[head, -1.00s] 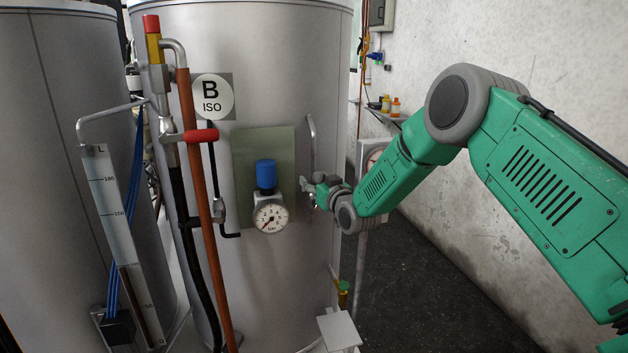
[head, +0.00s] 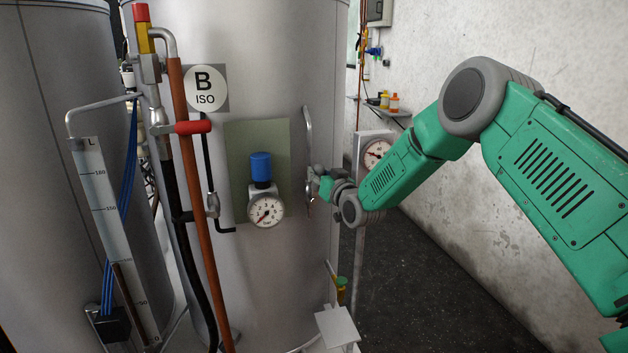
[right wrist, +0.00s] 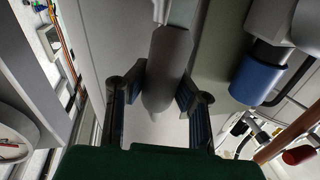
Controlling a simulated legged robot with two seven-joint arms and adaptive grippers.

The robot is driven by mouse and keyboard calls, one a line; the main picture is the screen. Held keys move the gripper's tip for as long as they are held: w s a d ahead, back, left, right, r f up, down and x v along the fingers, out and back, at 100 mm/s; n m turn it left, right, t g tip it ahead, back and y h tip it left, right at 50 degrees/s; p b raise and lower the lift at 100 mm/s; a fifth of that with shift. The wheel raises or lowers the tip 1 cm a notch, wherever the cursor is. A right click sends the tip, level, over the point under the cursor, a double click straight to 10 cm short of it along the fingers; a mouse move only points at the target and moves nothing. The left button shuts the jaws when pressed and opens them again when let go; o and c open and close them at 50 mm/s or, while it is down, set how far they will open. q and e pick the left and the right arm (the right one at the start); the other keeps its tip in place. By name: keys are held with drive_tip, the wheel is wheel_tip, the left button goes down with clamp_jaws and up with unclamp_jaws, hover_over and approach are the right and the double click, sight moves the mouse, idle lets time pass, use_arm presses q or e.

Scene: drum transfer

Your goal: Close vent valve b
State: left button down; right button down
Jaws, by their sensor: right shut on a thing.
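My right gripper (head: 318,185) is at the right side of the tank marked B (head: 290,60), just right of the pressure gauge and level with the green panel (head: 243,180). In the right wrist view its two dark fingers (right wrist: 158,98) are on either side of a grey tapered handle (right wrist: 163,65) and shut on it. The handle comes down from the top of that view. In the head view this spot is small and partly covered by the gripper, so the handle's mounting and exact angle are unclear. No label for the vent valve is readable. My left gripper is out of view.
A blue-capped regulator (head: 261,168) with a gauge (head: 266,210) sits close left of the gripper. A grab bar (head: 308,130) stands above it. A red handle (head: 193,127) and pipes are further left. A white-faced dial (head: 376,153) is behind my right arm.

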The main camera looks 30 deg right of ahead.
drive_tip(key=s+d+f+m+t+h+b, duration=0.1)
drive_tip(key=d+f+m+h+b, duration=0.3)
drive_tip(key=m+b, duration=1.4)
drive_tip(key=shift+s+d+f+m+b, duration=0.4)
drive_tip(key=shift+d+f+b, duration=1.3)
drive_tip(key=shift+f, duration=0.95)
drive_tip(key=shift+a, duration=0.2)
drive_tip(key=c, duration=1.8)
unclamp_jaws()
drive_tip(key=o, duration=0.5)
drive_tip(key=shift+s+r, duration=0.1)
drive_tip(key=shift+o, duration=0.2)
drive_tip(key=shift+d+r, duration=0.2)
drive_tip(key=shift+d, duration=0.1)
